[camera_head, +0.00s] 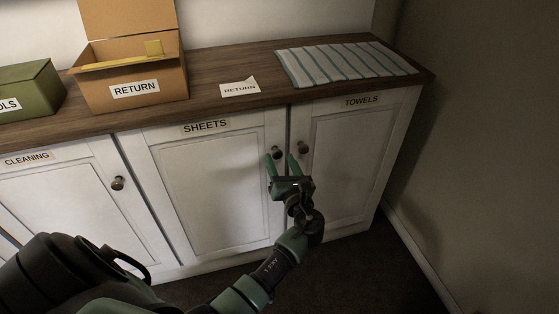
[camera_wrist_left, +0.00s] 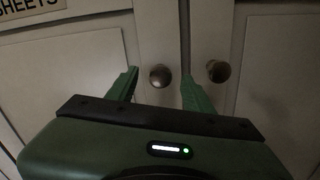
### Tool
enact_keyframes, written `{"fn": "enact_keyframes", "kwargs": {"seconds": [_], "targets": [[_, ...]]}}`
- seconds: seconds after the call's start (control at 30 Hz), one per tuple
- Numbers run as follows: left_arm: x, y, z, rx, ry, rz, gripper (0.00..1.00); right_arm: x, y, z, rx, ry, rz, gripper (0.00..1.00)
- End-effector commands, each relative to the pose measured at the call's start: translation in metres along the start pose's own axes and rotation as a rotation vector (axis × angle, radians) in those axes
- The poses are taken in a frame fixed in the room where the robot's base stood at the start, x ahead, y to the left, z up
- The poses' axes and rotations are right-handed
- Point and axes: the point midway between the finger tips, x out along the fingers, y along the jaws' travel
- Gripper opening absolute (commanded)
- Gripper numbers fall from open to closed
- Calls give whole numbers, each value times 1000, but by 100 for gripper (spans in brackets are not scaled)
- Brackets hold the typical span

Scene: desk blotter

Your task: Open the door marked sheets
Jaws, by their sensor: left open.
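The white cabinet door marked SHEETS (camera_head: 208,190) is shut, between the CLEANING and TOWELS doors. Its round dark knob (camera_head: 277,152) is near its upper right edge. My left gripper (camera_head: 281,158) is open in front of this knob. In the left wrist view the SHEETS knob (camera_wrist_left: 160,75) shows between the two green fingers (camera_wrist_left: 157,85), beyond the tips. I cannot tell whether the fingers touch it. The SHEETS label (camera_wrist_left: 30,7) is partly cut off there. My right gripper is not in view.
The TOWELS door (camera_head: 345,160) is shut, its knob (camera_head: 302,147) close to the right finger. The CLEANING door (camera_head: 70,200) is shut. On the wooden top (camera_head: 215,94) are a RETURN box (camera_head: 135,90), a RETURN card (camera_head: 240,88), a striped cloth (camera_head: 345,63) and a green box (camera_head: 30,90).

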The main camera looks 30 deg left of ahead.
Motion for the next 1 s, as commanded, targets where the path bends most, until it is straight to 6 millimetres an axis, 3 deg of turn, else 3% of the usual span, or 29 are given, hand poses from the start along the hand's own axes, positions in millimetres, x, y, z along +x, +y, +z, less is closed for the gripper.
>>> {"fn": "enact_keyframes", "kwargs": {"seconds": [0.13,0.4,0.47,0.6,1.0], "targets": [[12,0,0,0,0,0,52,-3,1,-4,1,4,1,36],[14,0,0,-1,1,-1,52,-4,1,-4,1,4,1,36],[14,0,-1,-1,1,-1,41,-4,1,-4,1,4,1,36],[14,0,-1,-1,1,-1,2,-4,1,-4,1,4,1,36],[14,0,-1,-2,2,-1,0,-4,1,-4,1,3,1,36]]}}
